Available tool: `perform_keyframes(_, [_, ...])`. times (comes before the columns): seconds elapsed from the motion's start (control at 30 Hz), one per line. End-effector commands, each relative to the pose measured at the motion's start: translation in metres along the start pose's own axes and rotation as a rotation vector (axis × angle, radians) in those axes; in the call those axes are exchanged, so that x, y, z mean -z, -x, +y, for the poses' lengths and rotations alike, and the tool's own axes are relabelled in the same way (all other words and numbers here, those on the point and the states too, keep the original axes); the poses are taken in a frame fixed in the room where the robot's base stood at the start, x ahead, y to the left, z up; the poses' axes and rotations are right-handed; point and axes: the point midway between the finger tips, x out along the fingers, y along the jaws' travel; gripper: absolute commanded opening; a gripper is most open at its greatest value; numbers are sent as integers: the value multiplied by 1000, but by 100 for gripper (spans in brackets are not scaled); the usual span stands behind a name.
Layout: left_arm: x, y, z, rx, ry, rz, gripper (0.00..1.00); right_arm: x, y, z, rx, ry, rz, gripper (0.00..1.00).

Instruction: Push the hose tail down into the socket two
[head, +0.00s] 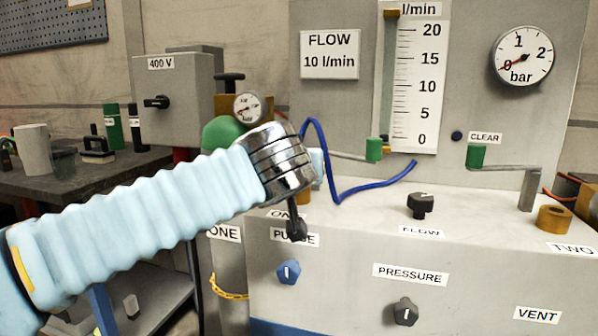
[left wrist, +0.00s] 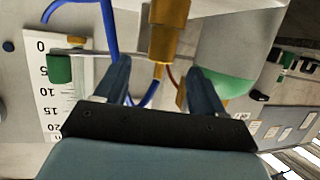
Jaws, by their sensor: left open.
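The blue hose (head: 343,195) loops beside my left wrist and runs right across the bench top; it also shows in the left wrist view (left wrist: 110,22). In that view a brass fitting (left wrist: 166,35), apparently the hose tail, stands between the two fingers of my open left gripper (left wrist: 158,68), with space on both sides. In the head view my silver wrist hides most of that gripper and fitting. The brass socket two (head: 553,219) stands empty at the right, near the TWO label. Whether the fitting sits in socket one is hidden. My right gripper is not in view.
A black flow knob (head: 420,205) stands on the bench top between my wrist and socket two. A green-shouldered cylinder (left wrist: 228,60) is close beside the gripper.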

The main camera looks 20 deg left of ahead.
Motion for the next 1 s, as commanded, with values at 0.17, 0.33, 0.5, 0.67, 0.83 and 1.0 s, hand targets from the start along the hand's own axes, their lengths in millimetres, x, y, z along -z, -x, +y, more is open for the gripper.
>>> perform_keyframes(0.17, [0,-31,0,1,-1,-2,69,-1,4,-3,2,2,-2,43])
perform_keyframes(0.33, [0,-44,0,0,-2,-1,69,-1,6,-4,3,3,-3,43])
perform_keyframes(0.5, [-3,-71,-3,0,-3,-3,69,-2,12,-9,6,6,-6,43])
perform_keyframes(0.67, [-3,-89,-2,-1,0,-1,69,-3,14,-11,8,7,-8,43])
perform_keyframes(0.83, [-4,-91,-2,-1,-1,1,69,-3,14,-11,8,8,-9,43])
perform_keyframes(1.0, [-4,-90,-2,-1,-1,1,54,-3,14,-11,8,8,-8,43])
